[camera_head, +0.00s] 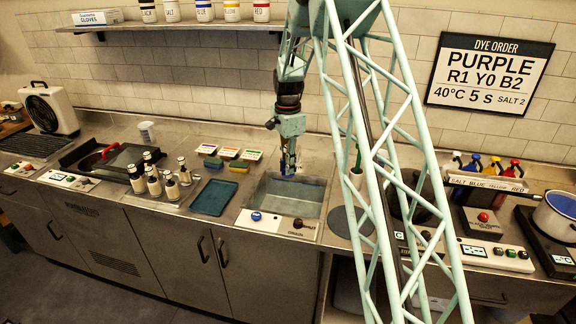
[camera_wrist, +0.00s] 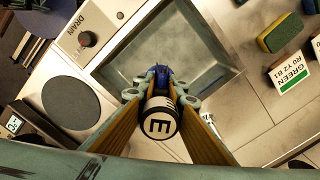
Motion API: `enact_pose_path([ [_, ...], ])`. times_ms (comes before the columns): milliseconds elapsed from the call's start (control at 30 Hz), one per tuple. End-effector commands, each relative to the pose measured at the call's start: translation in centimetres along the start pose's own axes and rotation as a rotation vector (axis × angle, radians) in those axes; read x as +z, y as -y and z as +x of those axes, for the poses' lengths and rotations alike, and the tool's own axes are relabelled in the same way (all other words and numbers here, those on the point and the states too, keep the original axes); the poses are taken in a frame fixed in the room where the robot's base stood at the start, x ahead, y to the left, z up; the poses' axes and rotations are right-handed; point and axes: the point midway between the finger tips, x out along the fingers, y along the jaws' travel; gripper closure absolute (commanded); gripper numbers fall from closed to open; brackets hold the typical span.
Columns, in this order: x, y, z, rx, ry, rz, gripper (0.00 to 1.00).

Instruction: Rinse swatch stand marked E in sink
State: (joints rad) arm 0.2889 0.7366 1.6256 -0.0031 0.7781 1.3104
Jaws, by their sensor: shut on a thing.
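The swatch stand marked E (camera_wrist: 160,124) shows its round black-and-white end with the letter E towards the wrist camera. My gripper (camera_wrist: 160,100) is shut on it, with a finger on each side. Dark blue material (camera_wrist: 160,74) shows at the far end of the stand. In the head view my gripper (camera_head: 288,160) hangs over the back part of the sink (camera_head: 309,212). The sink also shows in the wrist view (camera_wrist: 205,88), beyond the stand. I cannot tell whether the stand's lower end touches any water.
The sink's front panel has a blue knob (camera_head: 256,216) and a drain knob (camera_wrist: 87,39). A dark round pad (camera_head: 350,221) lies to the right.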

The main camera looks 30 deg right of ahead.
Motion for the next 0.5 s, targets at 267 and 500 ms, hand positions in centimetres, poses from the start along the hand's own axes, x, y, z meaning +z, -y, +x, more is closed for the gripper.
enact_pose_path([
  [267,0.0,0.0,1.8,0.001,0.000,0.000,1.00],
  [500,0.0,0.0,3.3,0.000,0.000,0.000,1.00],
])
